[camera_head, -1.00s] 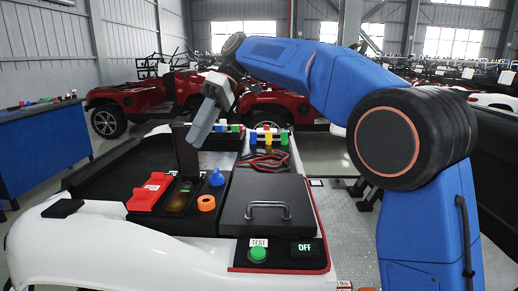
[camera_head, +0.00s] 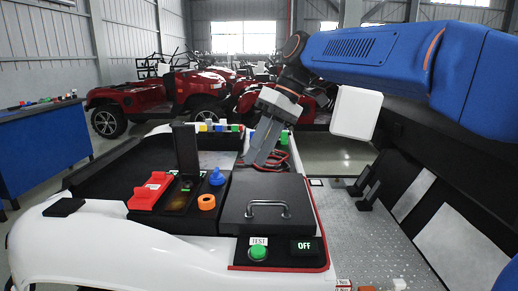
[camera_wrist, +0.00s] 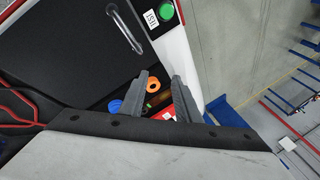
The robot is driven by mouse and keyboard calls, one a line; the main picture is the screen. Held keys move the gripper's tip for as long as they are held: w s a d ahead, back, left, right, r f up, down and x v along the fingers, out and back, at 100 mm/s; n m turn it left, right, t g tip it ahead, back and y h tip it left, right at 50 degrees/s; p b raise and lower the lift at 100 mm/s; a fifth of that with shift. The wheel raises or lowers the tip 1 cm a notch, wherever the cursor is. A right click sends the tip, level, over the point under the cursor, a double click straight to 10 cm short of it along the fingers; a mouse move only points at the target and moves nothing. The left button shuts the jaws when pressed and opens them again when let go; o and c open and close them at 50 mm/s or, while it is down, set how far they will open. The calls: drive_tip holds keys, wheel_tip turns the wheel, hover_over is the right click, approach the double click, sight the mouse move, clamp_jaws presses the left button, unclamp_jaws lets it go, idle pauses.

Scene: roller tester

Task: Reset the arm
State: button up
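My gripper (camera_head: 260,160) hangs pointing down over the back of the panel, in front of the red cables (camera_head: 282,160) and just behind the black lid (camera_head: 268,205) with its handle. In the wrist view, my gripper (camera_wrist: 160,78) has two grey fingers standing apart with nothing between them. My blue arm (camera_head: 390,55) reaches in from the upper right. The gripper seems to be above the panel; contact cannot be told.
A red switch block (camera_head: 150,191), a blue knob (camera_head: 216,177), an orange ring (camera_head: 206,202) and an upright dark cover (camera_head: 186,148) are left of the lid. A green TEST button (camera_head: 258,252) and an OFF display (camera_head: 304,247) are in front. Red vehicles (camera_head: 160,92) stand behind.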

drive_tip(key=s+d+f+m+t+h, duration=0.2)
drive_tip(key=s+d+f+m, duration=0.3)
drive_tip(key=s+d+f, duration=0.5)
drive_tip(key=s+d+f+m+t+h, duration=0.3)
drive_tip(key=s+d+f, duration=0.8)
drive_tip(key=d+f, duration=0.4)
drive_tip(key=d+m+t, duration=0.1)
drive_tip(key=d+m, duration=0.1)
drive_tip(key=d, duration=0.2)
drive_tip(key=shift+s+t, duration=0.3)
drive_tip(key=shift+t, duration=0.1)
